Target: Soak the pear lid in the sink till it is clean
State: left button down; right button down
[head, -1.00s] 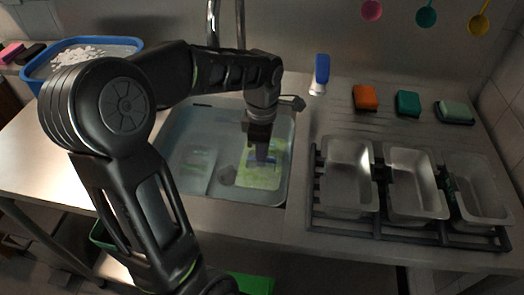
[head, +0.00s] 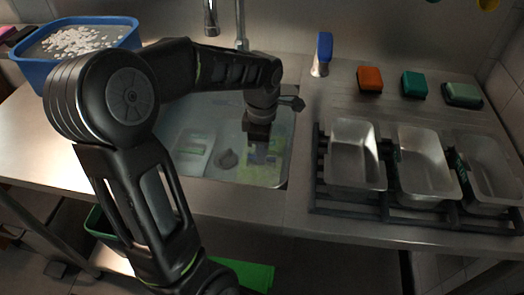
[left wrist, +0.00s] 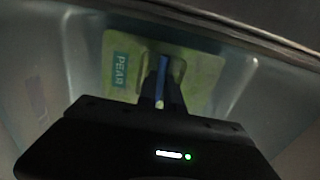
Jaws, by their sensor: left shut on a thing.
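The pear lid (head: 270,162) is a pale yellow-green square plate with a blue handle, low in the right part of the steel sink (head: 214,108). In the left wrist view, the lid (left wrist: 93,40) shows a dark label reading PEAR and yellowish green over much of its surface. My left gripper (head: 259,147) points down into the sink and is shut on the blue handle (left wrist: 162,78). The gripper and wrist hide part of the lid. In the dim head view I cannot tell how dirty the lid is. My right gripper is not in view.
A dark drain (head: 228,159) and a pale rectangular shape (head: 192,150) show in the sink's left part. The faucet (head: 241,35) stands behind. A blue-handled brush (head: 322,55), sponges (head: 370,80) and metal trays (head: 355,155) are to the right. A blue tub (head: 38,75) is at far left.

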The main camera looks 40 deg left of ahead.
pick_arm(q)
jog(key=c, duration=1.4)
grip_release()
notch_tip(320, 180, up, 16)
jog(key=p, duration=1.2)
jog(key=shift+p, duration=0.35)
